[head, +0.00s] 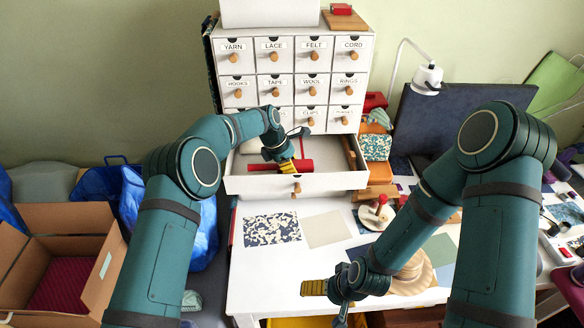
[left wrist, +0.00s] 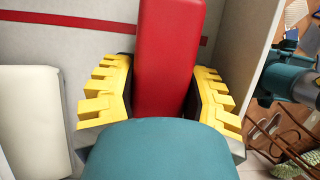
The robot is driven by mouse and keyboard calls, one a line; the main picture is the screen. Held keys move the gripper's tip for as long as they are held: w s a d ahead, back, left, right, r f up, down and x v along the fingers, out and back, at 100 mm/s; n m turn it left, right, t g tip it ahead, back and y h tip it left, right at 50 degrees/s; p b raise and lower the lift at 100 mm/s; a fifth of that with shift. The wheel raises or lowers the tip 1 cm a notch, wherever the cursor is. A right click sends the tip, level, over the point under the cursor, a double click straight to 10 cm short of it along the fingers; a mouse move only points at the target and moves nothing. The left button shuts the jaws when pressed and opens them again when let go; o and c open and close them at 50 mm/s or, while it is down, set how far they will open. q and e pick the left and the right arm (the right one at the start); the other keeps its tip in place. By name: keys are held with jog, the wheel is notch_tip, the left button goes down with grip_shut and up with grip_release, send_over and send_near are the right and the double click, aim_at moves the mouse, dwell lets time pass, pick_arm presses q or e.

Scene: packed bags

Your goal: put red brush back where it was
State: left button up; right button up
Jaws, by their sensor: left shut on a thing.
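The red brush (head: 304,165) is in the open bottom drawer (head: 340,183) of the white cabinet. My left gripper (head: 285,165) reaches into the drawer and is shut on the brush. In the left wrist view the brush (left wrist: 167,60) is a long red block between the yellow fingers, its lower end hidden by my gripper body. I cannot tell whether it touches the drawer floor. My right gripper (head: 326,290) is low over the front of the white table, away from the drawer; its finger gap is not clear.
A pale block (left wrist: 32,120) lies left of the gripper in the wrist view, and a thin red stripe (left wrist: 60,18) runs behind. The white table (head: 262,275) holds fabric swatches (head: 272,228) and a round stand with a red knob (head: 376,214). A cardboard box (head: 100,275) stands at left.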

pick_arm(q)
jog(key=shift+f, duration=0.4)
